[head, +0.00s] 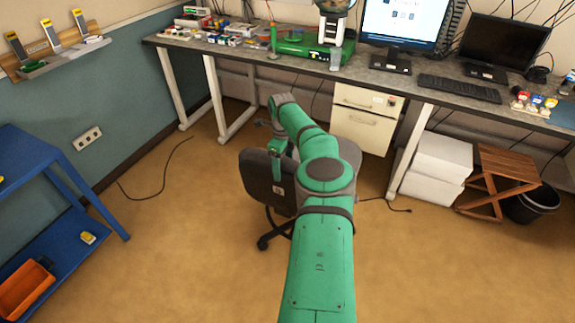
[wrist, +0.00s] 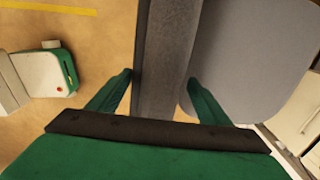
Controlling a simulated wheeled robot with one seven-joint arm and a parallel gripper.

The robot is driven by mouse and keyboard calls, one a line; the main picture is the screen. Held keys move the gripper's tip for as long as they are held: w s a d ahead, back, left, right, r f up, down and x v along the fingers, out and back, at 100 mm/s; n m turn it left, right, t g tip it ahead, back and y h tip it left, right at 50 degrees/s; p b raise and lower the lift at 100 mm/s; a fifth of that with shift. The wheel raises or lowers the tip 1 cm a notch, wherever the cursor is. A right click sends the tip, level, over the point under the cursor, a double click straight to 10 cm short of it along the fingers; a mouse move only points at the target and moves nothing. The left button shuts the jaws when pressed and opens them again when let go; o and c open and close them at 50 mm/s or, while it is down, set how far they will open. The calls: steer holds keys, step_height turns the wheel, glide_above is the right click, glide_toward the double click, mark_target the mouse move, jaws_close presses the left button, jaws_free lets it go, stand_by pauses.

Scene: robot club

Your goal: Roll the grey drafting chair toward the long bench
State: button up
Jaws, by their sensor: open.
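The grey drafting chair stands on the floor in front of the long bench (head: 390,85), with its dark backrest (head: 262,180) facing me. Its seat (head: 349,152) shows partly behind my arm, and its base is mostly hidden. My gripper (head: 277,148) is at the top of the backrest. In the wrist view my gripper (wrist: 157,82) is open, with one green finger on each side of the backrest (wrist: 160,50). The grey seat (wrist: 245,55) lies beyond the right finger. I cannot tell whether either finger touches the backrest.
A blue shelf cart (head: 70,245) is at the left. Cables (head: 155,188) lie on the floor. Floor left of the chair is mostly clear.

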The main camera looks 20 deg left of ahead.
mark_target(283, 159)
step_height(283, 159, up, 2)
steer(key=shift+s+a+r, duration=0.1)
steer(key=shift+s+r, duration=0.05)
steer(key=shift+r, duration=3.85)
